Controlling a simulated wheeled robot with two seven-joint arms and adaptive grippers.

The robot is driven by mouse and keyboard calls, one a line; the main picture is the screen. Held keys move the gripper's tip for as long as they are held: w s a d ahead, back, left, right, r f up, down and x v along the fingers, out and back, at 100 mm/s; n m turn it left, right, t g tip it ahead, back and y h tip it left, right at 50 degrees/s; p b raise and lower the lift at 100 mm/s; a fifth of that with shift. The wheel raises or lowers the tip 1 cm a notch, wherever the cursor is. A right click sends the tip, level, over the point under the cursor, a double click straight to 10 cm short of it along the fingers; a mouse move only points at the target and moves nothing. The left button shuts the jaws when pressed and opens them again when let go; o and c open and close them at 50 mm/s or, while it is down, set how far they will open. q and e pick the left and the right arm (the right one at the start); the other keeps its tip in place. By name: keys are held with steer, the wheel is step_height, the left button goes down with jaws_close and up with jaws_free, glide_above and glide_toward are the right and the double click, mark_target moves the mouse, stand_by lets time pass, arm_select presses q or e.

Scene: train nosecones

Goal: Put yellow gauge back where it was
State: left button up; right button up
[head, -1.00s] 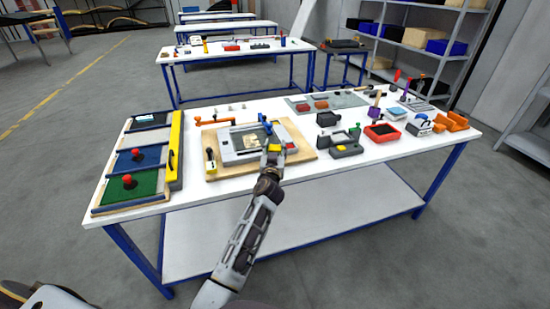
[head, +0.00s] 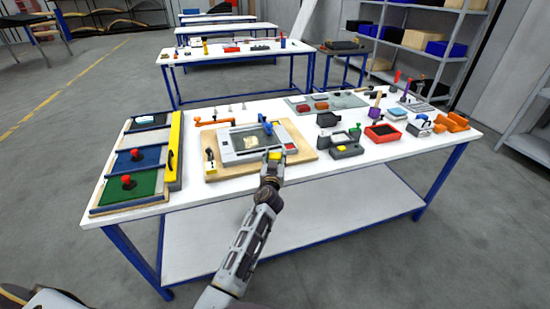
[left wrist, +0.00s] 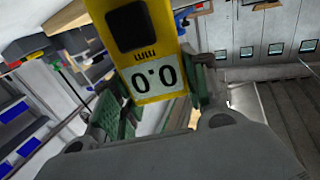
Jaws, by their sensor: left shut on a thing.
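The yellow gauge (head: 275,155) is held in my left gripper (head: 272,166) over the front edge of the wooden board in the head view. In the left wrist view the yellow gauge (left wrist: 147,55) fills the space between the green finger pads, its "0.0 mm" display appearing upside down. My left gripper (left wrist: 155,103) is shut on it. Whether the gauge touches anything beneath is unclear. My right gripper is not in view.
A grey device (head: 243,147) sits on the wooden board (head: 304,152). A dark grey fixture (head: 345,148) with a yellow patch stands to the right, near a red bin (head: 382,133). A tray with red knobs (head: 134,185) lies at left. The front table strip is clear.

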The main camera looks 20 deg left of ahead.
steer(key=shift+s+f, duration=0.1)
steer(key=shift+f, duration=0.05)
arm_select(q)
steer(key=o, duration=0.9)
steer(key=shift+f, duration=0.1)
steer(key=shift+c, duration=0.2)
steer(key=o, duration=0.4)
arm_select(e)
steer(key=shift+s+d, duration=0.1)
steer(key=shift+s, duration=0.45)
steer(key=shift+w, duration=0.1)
